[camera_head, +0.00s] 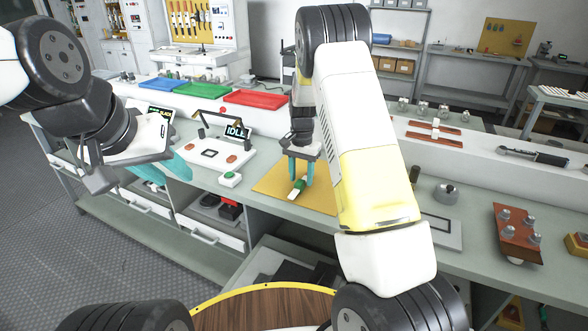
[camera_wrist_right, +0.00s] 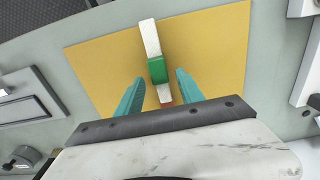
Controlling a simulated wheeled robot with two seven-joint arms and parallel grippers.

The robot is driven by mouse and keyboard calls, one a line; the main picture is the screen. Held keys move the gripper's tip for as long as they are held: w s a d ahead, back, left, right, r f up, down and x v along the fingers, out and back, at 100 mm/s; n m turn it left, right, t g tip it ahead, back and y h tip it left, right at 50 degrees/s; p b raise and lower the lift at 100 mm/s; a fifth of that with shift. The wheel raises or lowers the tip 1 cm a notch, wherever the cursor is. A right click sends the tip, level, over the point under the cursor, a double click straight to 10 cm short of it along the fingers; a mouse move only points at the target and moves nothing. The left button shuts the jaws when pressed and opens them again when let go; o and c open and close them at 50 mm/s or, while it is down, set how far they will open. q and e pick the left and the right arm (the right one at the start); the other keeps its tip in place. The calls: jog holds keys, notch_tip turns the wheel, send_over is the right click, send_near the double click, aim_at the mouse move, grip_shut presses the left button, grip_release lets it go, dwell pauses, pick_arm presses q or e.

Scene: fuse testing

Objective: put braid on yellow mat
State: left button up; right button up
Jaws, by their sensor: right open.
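A flat strip with white ends and a green middle band, which looks like the braid (camera_head: 298,187), lies on the yellow mat (camera_head: 322,200). In the right wrist view the strip (camera_wrist_right: 150,40) lies lengthwise on the yellow mat (camera_wrist_right: 215,45), its upper end near the mat's far edge. My right gripper (camera_head: 301,176) is low over the mat. Its teal fingers are apart on either side of the strip's near part, with visible gaps; the gripper (camera_wrist_right: 157,84) is empty. My left gripper (camera_head: 140,170) is raised at the left, away from the mat; its jaw opening is not clear.
A white tester with an IDLL screen (camera_head: 237,131) stands left of the mat. Blue, green and red trays (camera_head: 255,99) lie on the ledge behind. A brown block with metal knobs (camera_head: 517,233) and a grey frame (camera_head: 441,232) are at right.

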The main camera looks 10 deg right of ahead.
aim_at(301, 180)
jog(key=s+r+n+t+y, duration=0.1)
jog(key=s+r, duration=0.2)
jog(key=r, duration=0.6)
jog(key=s+r, duration=0.2)
jog(key=r, duration=0.7)
jog(key=s+r+n+t, duration=0.2)
jog(key=s+r+n, duration=0.1)
jog(key=s, duration=1.1)
jog(key=s+r+n+t+y, duration=0.1)
jog(key=s+r+n+t, duration=0.2)
jog(key=s, duration=1)
notch_tip(301, 180, up, 3)
jog(key=shift+s+d+f, duration=0.2)
jog(key=shift+s, duration=0.15)
